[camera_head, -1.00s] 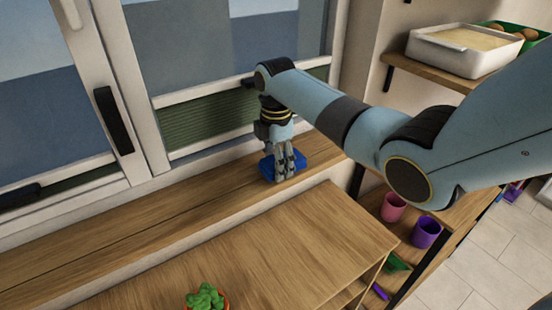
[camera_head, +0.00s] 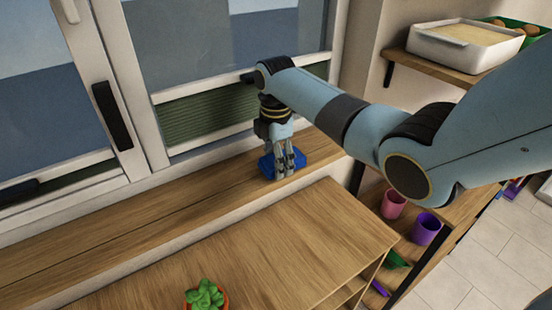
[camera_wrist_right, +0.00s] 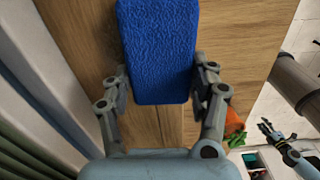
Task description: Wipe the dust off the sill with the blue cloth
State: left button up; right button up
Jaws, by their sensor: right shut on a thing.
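The blue cloth (camera_head: 268,166) is a thick, textured pad lying at the right part of the wooden sill (camera_head: 130,220) below the window. My right gripper (camera_head: 284,170) points down and is shut on the blue cloth. In the right wrist view the cloth (camera_wrist_right: 157,50) sits between the two fingers of my right gripper (camera_wrist_right: 160,88), over the wood. I cannot make out dust on the sill. My left gripper (camera_wrist_right: 268,132) shows small at the lower right of the right wrist view, empty, with its fingers apart.
A wooden shelf unit (camera_head: 300,240) stands in front of the sill with a potted plant (camera_head: 205,293) on top. Pink (camera_head: 394,205) and purple (camera_head: 426,229) cups stand lower right. A white tray (camera_head: 465,50) sits on a wall shelf. The window frame borders the sill's back.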

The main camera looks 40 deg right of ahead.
jog(key=shift+f+b, duration=0.35)
jog(key=shift+f, duration=0.35)
